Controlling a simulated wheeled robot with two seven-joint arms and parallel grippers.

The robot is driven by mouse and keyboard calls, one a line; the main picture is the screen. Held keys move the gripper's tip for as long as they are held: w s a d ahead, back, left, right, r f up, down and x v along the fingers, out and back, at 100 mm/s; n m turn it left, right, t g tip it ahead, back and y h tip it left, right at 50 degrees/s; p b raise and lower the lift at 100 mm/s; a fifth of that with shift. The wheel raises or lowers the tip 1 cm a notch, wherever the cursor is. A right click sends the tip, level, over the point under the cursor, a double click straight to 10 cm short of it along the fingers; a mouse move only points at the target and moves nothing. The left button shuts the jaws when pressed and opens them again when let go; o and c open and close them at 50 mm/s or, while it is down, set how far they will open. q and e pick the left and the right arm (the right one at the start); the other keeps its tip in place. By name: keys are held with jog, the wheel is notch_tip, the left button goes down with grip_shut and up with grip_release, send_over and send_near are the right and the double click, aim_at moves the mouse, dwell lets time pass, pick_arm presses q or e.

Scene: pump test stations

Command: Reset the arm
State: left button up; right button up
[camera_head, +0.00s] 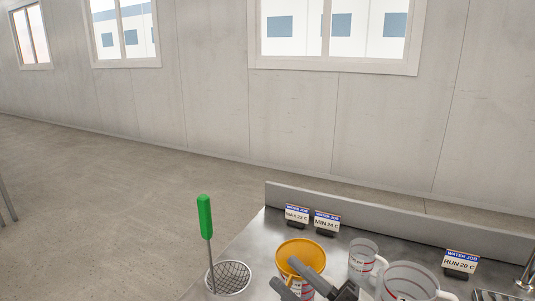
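My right gripper (284,272) comes in at the bottom edge of the head view, with two dark grey fingers spread apart and nothing visible between them. It is in front of or over a yellow-rimmed cup (298,248) on the steel bench, and covers part of it. Whether the fingers touch the cup I cannot tell. My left gripper is not in view.
A mesh strainer (229,278) with a green handle (205,216) is left of the cup. Clear jugs (362,257) (408,281) stand to the right. Label cards (297,214) (327,221) (461,261) stand along the bench's raised back edge (385,220). Floor left is open.

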jog(key=s+d+f+m+t+h, duration=0.1)
jog(key=d+f+m+t+h, duration=0.35)
jog(key=f+m+h, duration=0.75)
jog(key=s+d+f+m+g+h, duration=0.3)
jog(key=s+d+f+m+g, duration=0.2)
jog(key=s+f, duration=0.6)
notch_tip(320, 180, down, 2)
jog(key=m+g, duration=0.2)
jog(key=m, duration=0.1)
jog(key=shift+m+g+b, duration=0.3)
jog(key=shift+g, duration=0.05)
